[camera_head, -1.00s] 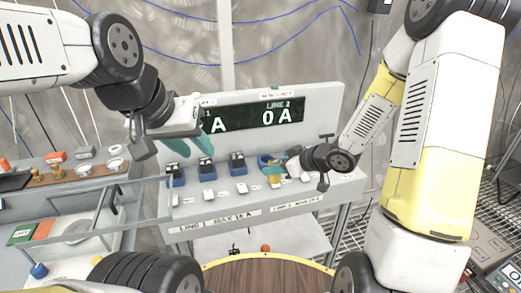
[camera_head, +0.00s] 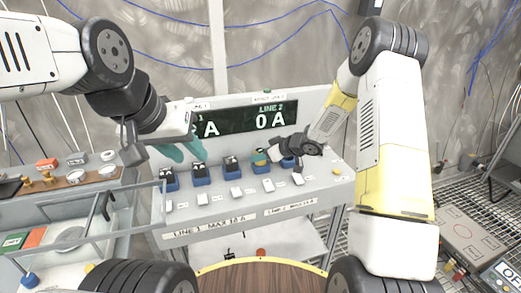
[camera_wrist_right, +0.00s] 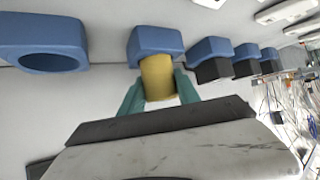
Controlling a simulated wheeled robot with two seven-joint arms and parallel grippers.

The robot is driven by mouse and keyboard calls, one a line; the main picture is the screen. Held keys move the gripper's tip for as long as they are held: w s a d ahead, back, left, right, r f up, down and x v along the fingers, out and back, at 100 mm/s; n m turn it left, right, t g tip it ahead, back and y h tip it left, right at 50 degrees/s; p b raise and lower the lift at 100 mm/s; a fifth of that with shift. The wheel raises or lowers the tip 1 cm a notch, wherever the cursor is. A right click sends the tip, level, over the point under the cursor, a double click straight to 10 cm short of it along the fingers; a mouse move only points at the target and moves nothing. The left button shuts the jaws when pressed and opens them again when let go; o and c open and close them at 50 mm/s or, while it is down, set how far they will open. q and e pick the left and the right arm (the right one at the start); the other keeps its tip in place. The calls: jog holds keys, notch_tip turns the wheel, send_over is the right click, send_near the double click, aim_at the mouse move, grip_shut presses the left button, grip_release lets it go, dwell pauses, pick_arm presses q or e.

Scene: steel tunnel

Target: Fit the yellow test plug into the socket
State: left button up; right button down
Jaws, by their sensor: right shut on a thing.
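The yellow test plug (camera_head: 259,157) is at a blue socket on the sloped console in the head view. The right wrist view shows the plug (camera_wrist_right: 157,80) between the teal fingers of my right gripper (camera_wrist_right: 158,94), which is shut on it. The plug's far end meets the lower edge of the blue socket (camera_wrist_right: 155,42); how deep it sits is hidden. My right gripper (camera_head: 268,158) is largely covered by its wrist in the head view. My left gripper (camera_head: 184,150) hangs empty above the console's left sockets, its teal fingers apart.
Another blue socket (camera_wrist_right: 45,45) has an empty round opening. Other blue sockets (camera_head: 200,174) hold black plugs, with white switches (camera_head: 204,199) in front. A display (camera_head: 250,119) stands behind them. A clear-sided tray frame (camera_head: 105,215) is at left.

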jog(key=shift+f, duration=0.3)
jog(key=shift+f, duration=0.15)
